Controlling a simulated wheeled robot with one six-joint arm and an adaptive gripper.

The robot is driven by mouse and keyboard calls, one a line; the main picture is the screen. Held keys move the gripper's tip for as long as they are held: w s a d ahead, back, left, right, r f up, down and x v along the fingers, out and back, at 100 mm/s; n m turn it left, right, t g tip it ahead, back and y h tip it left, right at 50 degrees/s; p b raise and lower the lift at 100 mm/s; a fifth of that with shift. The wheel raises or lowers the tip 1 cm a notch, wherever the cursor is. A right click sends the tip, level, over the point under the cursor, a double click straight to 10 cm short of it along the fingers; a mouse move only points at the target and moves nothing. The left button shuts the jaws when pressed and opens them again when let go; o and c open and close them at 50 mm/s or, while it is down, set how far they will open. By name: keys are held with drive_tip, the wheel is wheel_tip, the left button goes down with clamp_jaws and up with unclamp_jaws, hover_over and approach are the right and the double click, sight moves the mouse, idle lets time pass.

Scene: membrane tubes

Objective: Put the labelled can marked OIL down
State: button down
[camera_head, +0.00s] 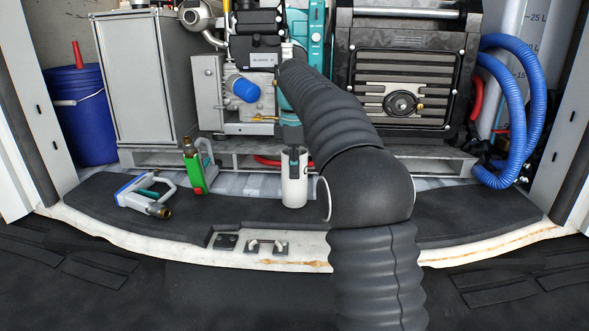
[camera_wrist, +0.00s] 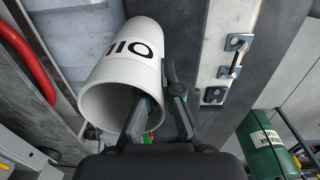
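The can marked OIL (camera_head: 294,190) is a white open-topped cylinder. In the head view it is upright over the dark mat at the front of the bay, below my arm. The wrist view shows the can (camera_wrist: 120,65) with its black lettering upside down and its open mouth towards me. My gripper (camera_head: 294,157) is at the can's top, and in the wrist view my gripper (camera_wrist: 158,105) has one finger inside the mouth and the other outside, with the wall between them. I cannot tell whether the can's base touches the mat.
The dark mat (camera_head: 235,205) is clear around the can. A green-and-grey handled tool (camera_head: 193,172) and a white-and-blue handled tool (camera_head: 133,192) are to the left. Machinery on a grey pallet (camera_head: 240,153) stands behind. Blue hoses (camera_head: 512,100) hang at the right.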

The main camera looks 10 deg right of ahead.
drive_tip(key=c, duration=1.8)
unclamp_jaws()
drive_tip(key=shift+f, duration=0.1)
drive_tip(key=o, duration=0.5)
drive_tip(key=shift+r, duration=3.9)
drive_tip(key=shift+s, duration=0.1)
